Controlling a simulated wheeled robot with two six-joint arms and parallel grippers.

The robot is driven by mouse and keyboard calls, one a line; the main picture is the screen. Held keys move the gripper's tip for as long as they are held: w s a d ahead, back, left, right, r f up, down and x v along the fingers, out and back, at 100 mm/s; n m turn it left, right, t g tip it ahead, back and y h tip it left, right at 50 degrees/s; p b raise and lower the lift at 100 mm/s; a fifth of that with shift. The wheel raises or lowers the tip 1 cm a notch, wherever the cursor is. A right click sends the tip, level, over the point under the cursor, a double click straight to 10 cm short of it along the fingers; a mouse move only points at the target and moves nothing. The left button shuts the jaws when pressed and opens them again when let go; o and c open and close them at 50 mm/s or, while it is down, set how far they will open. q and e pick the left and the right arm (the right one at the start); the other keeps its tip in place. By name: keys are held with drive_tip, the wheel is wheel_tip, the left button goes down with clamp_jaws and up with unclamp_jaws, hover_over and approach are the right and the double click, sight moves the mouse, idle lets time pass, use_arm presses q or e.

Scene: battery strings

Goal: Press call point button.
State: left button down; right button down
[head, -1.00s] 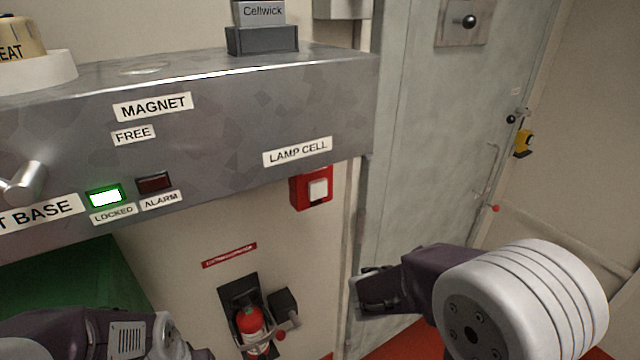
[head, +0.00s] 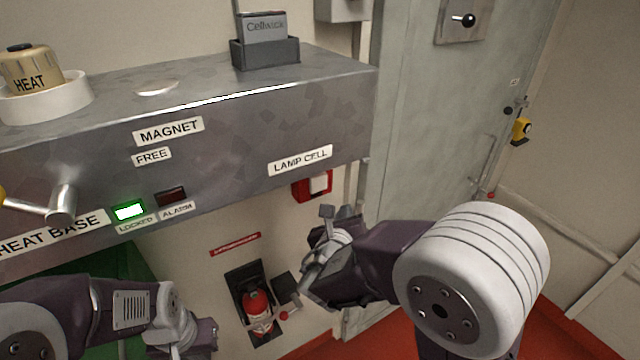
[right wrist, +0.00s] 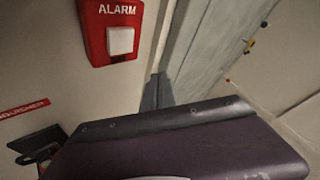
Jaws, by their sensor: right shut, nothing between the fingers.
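The call point is a red box (head: 300,190) with a square white button (head: 319,183), mounted on the wall below the LAMP CELL label. In the right wrist view the red box (right wrist: 97,45) reads ALARM above its white button (right wrist: 121,40). My right gripper (head: 327,212) is shut and empty, just below the call point in the head view, its tip pointing up. In the right wrist view its dark tip (right wrist: 157,88) shows right of and below the button, apart from it in the picture.
A fire extinguisher (head: 257,305) hangs on the wall below. A grey door (head: 415,110) stands to the right.

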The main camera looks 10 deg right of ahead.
drive_tip(key=p, duration=0.2)
approach(324, 184)
drive_tip(key=w+d, duration=0.1)
drive_tip(key=w+d+f, duration=0.2)
drive_tip(key=w, duration=0.1)
drive_tip(key=shift+d, duration=0.1)
drive_tip(key=shift+w, duration=0.15)
idle(1.6)
drive_tip(key=shift+w, duration=0.25)
drive_tip(key=shift+w+a, duration=0.4)
drive_tip(key=shift+w, duration=0.2)
idle(0.9)
drive_tip(key=shift+s, duration=0.1)
drive_tip(key=shift+s+d+b, duration=0.15)
drive_tip(key=shift+s+b, duration=0.15)
drive_tip(key=shift+s, duration=0.15)
drive_tip(key=shift+s+d+b, duration=0.2)
drive_tip(key=shift+s+b, duration=0.05)
drive_tip(key=shift+s, duration=0.2)
drive_tip(key=shift+s, duration=0.1)
